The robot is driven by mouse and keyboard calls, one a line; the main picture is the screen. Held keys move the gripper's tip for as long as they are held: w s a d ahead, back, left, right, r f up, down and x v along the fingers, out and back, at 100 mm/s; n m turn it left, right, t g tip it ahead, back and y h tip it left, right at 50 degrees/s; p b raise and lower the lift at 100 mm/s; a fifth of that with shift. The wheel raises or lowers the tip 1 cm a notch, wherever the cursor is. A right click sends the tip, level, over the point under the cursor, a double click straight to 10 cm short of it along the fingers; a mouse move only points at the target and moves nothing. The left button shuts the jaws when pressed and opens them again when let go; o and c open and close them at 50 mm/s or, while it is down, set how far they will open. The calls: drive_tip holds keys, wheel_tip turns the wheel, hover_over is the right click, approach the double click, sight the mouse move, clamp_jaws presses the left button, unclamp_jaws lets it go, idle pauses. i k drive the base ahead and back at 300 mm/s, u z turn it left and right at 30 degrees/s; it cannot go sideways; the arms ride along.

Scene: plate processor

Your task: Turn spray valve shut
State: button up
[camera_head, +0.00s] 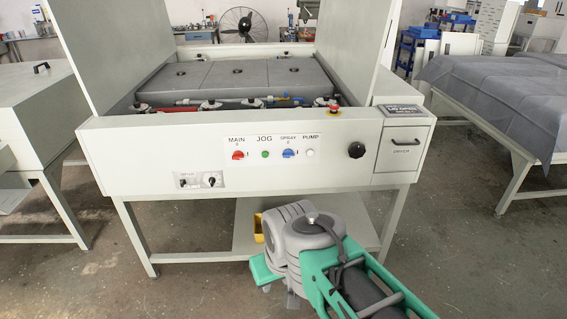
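The plate processor (120,150) is a white machine with its lid raised. On its front panel, a blue rotary knob (288,154) sits under the label SPRAY. My grey and green arm is folded low in front of the machine, below the panel, apart from the knobs. My gripper's fingers do not show.
A red MAIN knob (238,155), a green JOG button (265,154) and a white PUMP button (310,153) share the panel. Floor in front is mostly clear.

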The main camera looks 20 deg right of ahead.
sight(288, 154)
drive_tip(key=u, duration=0.55)
drive_tip(key=i, duration=1.35)
drive_tip(key=z, duration=0.6)
